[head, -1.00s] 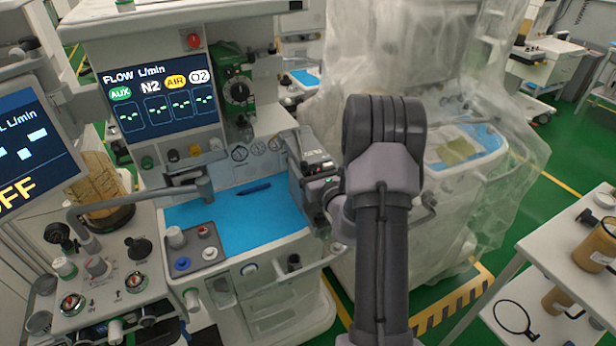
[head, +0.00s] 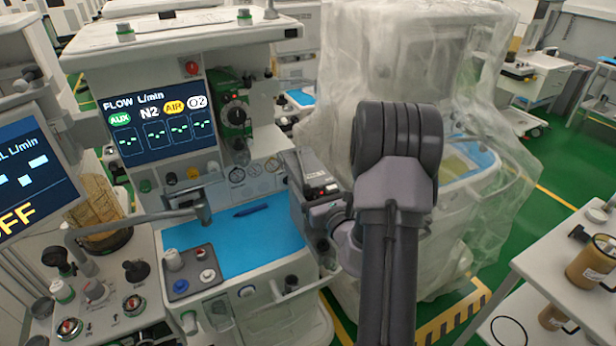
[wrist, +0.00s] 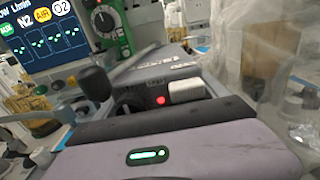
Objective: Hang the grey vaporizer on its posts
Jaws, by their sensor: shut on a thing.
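The grey vaporizer (head: 298,168), a dark grey box with pale lettering on top, is in the air right of the blue work surface (head: 262,236). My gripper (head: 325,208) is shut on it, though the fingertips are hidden. In the wrist view the vaporizer (wrist: 152,73) lies beyond my gripper's housing, with a red light and a white block at its near end. A green vaporizer (head: 235,116) with a black dial is mounted beside the flow screen (head: 155,118). I cannot clearly make out the free posts; the held vaporizer stands apart from the green one.
A plastic-draped machine (head: 480,220) stands close on the right. A side monitor (head: 30,170) and knob panel (head: 105,305) are at left. A pen (head: 250,209) lies on the blue surface. A shelf with brown canisters (head: 592,262) is at far right.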

